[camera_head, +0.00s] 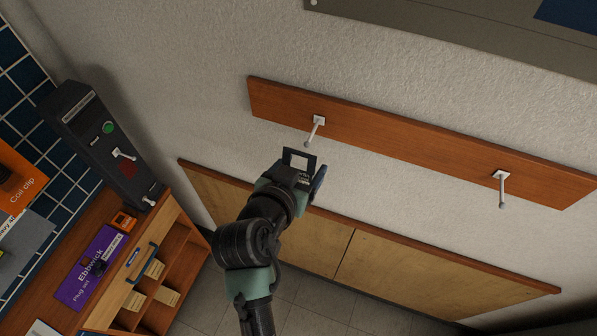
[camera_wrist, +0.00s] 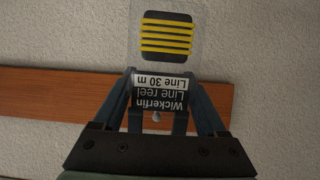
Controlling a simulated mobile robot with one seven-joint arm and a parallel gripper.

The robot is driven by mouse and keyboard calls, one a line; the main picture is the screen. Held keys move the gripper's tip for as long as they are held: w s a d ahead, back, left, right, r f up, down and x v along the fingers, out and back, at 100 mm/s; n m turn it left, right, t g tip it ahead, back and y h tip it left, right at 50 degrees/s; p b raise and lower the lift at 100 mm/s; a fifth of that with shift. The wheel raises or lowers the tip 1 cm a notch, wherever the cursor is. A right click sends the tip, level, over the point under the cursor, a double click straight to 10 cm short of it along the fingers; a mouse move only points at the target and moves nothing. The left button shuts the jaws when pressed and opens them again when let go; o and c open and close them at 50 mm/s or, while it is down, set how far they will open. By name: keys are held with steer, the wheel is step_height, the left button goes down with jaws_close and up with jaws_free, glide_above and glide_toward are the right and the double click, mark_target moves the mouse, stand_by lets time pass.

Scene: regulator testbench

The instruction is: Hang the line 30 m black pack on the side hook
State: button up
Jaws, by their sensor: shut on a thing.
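My gripper (camera_head: 304,172) is shut on the line 30 m pack (camera_head: 313,158), held in the air before the wall, just below the left hook (camera_head: 313,131) of a wooden rail. In the wrist view, my gripper (camera_wrist: 160,76) pinches the pack's black-and-white label (camera_wrist: 158,92), which reads "Wickerfin Line reel Line 30 m" upside down. A clear panel with a black square and yellow stripes (camera_wrist: 167,37) extends beyond the fingertips. A second hook (camera_head: 502,188) is at the rail's right; both hooks look empty. I cannot tell which is the side hook.
The wooden rail (camera_head: 410,154) runs along the pale wall. Below are wooden cabinet fronts (camera_head: 400,262). At left stand a dark box with a green button (camera_head: 108,128) and a bench with a purple Ebbwick pack (camera_head: 90,268). The wall around the right hook is clear.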

steer(key=shift+w+d+f+b, duration=0.15)
steer(key=shift+w+d+b, duration=0.15)
steer(key=shift+w, duration=0.65)
steer(key=shift+w+d+f+b, duration=0.2)
steer(key=shift+w+d+b, duration=0.15)
steer(key=shift+w, duration=0.65)
steer(key=shift+w+d+f+b, duration=0.15)
steer(key=shift+w+d+b, duration=0.15)
steer(key=shift+w, duration=0.65)
steer(key=o, duration=1.4)
steer(key=shift+c, duration=0.2)
steer(key=shift+s, duration=0.1)
steer(key=b+v, duration=0.3)
steer(key=v, duration=0.9)
steer(key=shift+s+a+r, duration=0.15)
steer(key=shift+s+r, duration=0.1)
steer(key=shift+s, duration=0.05)
